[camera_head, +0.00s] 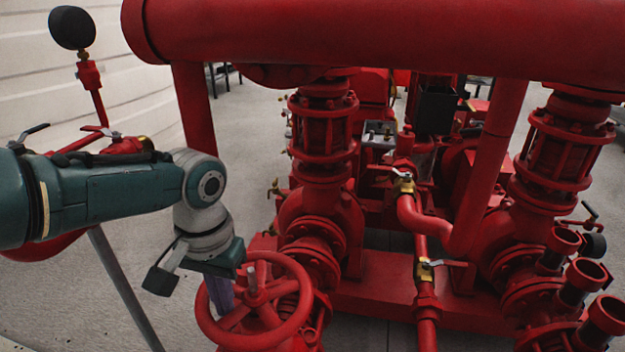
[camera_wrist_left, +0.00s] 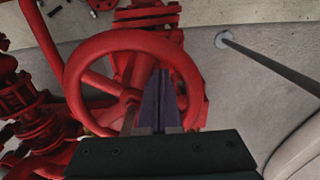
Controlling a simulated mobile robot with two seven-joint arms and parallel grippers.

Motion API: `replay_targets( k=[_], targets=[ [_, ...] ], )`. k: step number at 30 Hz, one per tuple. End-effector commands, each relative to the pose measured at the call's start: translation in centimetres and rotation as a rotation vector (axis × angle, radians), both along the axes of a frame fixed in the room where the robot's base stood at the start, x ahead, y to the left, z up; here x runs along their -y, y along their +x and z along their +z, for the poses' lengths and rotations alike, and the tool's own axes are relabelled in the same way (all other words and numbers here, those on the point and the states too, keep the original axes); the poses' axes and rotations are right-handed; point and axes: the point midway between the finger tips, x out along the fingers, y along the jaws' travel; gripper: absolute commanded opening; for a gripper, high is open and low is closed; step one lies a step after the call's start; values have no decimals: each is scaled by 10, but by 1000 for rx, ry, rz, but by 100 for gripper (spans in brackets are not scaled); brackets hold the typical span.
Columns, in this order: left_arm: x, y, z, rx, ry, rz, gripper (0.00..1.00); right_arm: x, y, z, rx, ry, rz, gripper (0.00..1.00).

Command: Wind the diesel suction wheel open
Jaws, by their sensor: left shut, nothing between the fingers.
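A red spoked handwheel (camera_head: 300,284) stands at the bottom left of centre in the head view, on a red valve and pipe. In the left wrist view the same wheel (camera_wrist_left: 84,62) fills the middle, with its spokes and hub partly hidden by my gripper. My left gripper (camera_head: 222,300) is at the wheel's left side, fingers pointing down. Its purple fingers (camera_wrist_left: 163,82) are shut together with nothing between them and overlap the wheel's opening near the rim. I cannot tell whether they touch the rim or a spoke. My right gripper is not in view.
A thick red pipe (camera_head: 380,38) crosses the top. Red pumps and flanges (camera_head: 322,205) stand behind the wheel. A small pipe with brass valves (camera_head: 424,270) runs to its right. A gauge (camera_head: 72,28) stands upper left. Bare floor (camera_head: 70,300) lies to the left.

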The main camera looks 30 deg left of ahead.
Motion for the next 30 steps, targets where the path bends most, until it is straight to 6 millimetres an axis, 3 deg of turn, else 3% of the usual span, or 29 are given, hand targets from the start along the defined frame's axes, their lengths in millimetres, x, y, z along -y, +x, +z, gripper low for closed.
replay_targets(
  k=[5, 24, 30],
  targets=[
    [-3, 3, 5, 2, 0, 1, 0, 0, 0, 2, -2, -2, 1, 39],
    [-2, 3, 73, 4, 0, 1, 0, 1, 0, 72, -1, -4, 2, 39],
    [-3, 3, 83, 3, 1, 1, 0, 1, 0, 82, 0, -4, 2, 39]
  ],
)
